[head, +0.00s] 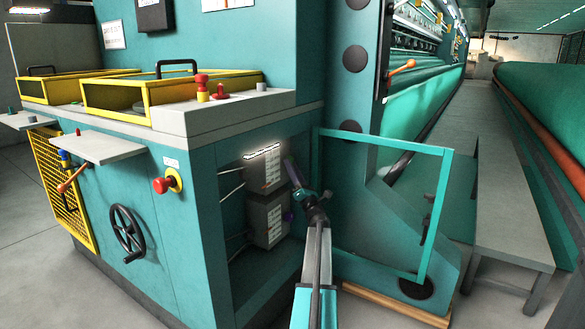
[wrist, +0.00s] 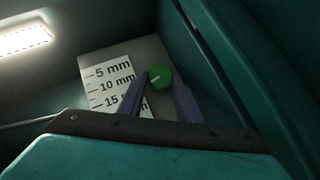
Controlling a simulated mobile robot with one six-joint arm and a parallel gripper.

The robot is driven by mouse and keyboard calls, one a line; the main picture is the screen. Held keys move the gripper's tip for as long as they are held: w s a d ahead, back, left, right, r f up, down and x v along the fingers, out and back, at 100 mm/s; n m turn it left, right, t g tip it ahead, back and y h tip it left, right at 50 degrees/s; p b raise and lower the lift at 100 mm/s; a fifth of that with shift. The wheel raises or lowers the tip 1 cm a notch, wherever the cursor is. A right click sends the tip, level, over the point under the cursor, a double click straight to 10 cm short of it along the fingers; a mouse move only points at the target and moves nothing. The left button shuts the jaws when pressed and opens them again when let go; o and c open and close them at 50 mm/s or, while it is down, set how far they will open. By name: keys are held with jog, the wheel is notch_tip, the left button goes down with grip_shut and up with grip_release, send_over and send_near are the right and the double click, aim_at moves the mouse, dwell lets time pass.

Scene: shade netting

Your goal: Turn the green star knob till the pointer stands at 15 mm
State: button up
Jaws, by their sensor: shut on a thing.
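The green star knob (wrist: 160,77) sits on a grey box face in the wrist view, between the purple fingers of my gripper (wrist: 161,88). The gripper is shut on it. A white line on the knob points left and slightly down; I cannot tell its exact reading. A white scale plate (wrist: 110,88) to the left is marked 5 mm, 10 mm and 15 mm from top to bottom; a finger partly covers the 15 mm mark. In the head view my gripper (head: 290,167) reaches the upper grey box (head: 262,172) in the open cabinet; the knob is hidden there.
A lower grey box (head: 267,220) sits beneath. An open teal door frame (head: 437,200) stands right of my arm. The cabinet walls are close around the gripper. A lit lamp (wrist: 24,38) is at the upper left. A red button (head: 162,185) and handwheel (head: 127,230) are outside.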

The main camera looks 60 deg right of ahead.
jog(key=m+g+h+p, duration=0.1)
jog(key=m+g+p, duration=0.1)
jog(key=m+g+h+p, duration=0.1)
jog(key=m+g+p, duration=0.1)
jog(key=m, duration=0.1)
jog(key=a+r+m+g+h+p, duration=0.1)
jog(key=m+p, duration=0.2)
jog(key=shift+g, duration=0.4)
jog(key=m+g+p, duration=0.1)
jog(key=m+p, duration=0.1)
jog(key=p, duration=0.1)
jog(key=shift+s+r, duration=0.1)
jog(key=shift+r, duration=0.1)
jog(key=m+g+p, duration=0.1)
jog(key=p, duration=0.2)
jog(key=m+g+p, duration=0.1)
jog(key=p, duration=0.2)
jog(key=shift+r+y+p, duration=0.2)
jog(key=shift+y+p, duration=0.1)
jog(key=shift+p, duration=0.05)
jog(key=m+p, duration=0.1)
jog(key=p, duration=0.3)
jog(key=g+y+p, duration=0.1)
jog(key=p, duration=0.4)
jog(key=shift+r+m+p, duration=0.25)
jog(key=shift+m+p, duration=0.05)
jog(key=shift+m, duration=0.1)
